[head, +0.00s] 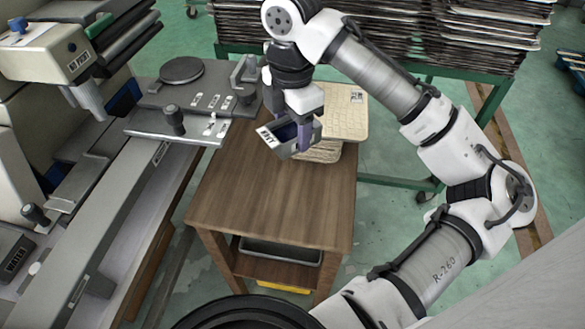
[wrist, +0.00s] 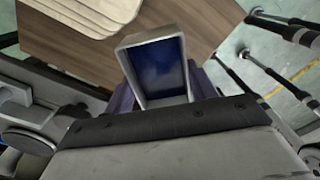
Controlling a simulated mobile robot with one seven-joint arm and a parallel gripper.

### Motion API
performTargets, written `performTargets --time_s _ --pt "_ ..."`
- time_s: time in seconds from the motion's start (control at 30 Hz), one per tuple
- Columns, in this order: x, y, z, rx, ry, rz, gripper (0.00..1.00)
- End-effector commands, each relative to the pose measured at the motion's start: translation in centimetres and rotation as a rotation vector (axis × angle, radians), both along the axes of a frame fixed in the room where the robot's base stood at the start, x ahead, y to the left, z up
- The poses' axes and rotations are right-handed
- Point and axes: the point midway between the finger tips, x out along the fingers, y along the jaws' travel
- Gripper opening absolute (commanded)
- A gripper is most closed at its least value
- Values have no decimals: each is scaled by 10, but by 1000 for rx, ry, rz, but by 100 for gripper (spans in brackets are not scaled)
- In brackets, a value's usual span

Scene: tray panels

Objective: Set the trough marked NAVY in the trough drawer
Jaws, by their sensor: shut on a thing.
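My gripper (head: 297,132) is shut on a small grey trough (head: 301,148) with a dark blue inside. It holds the trough tilted above the wooden table. A white label with dark letters is on the trough's end, too small to read surely. In the wrist view the trough (wrist: 129,74) sits between the two purple fingers, its open side facing the camera. I cannot pick out a trough drawer for certain. A dark grey bin or drawer (head: 280,250) shows under the table top.
Pale stacked boards (head: 343,112) lie on the table's back right; the wooden table top (head: 265,208) is clear in front. A grey machine (head: 125,215) with knobs and levers stands at left. Trays (head: 460,35) are stacked behind. A yellow item (head: 283,287) shows low under the table.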

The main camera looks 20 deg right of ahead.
Motion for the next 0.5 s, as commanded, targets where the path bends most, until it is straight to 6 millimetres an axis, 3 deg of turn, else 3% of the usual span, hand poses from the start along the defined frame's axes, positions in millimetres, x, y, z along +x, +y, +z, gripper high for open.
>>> performTargets --time_s 0.2,0.33,0.5 --pt "0 1 -61 5 0 1 25" --pt "-1 0 -86 1 0 -2 25" --pt "0 0 -101 -1 -1 0 25"
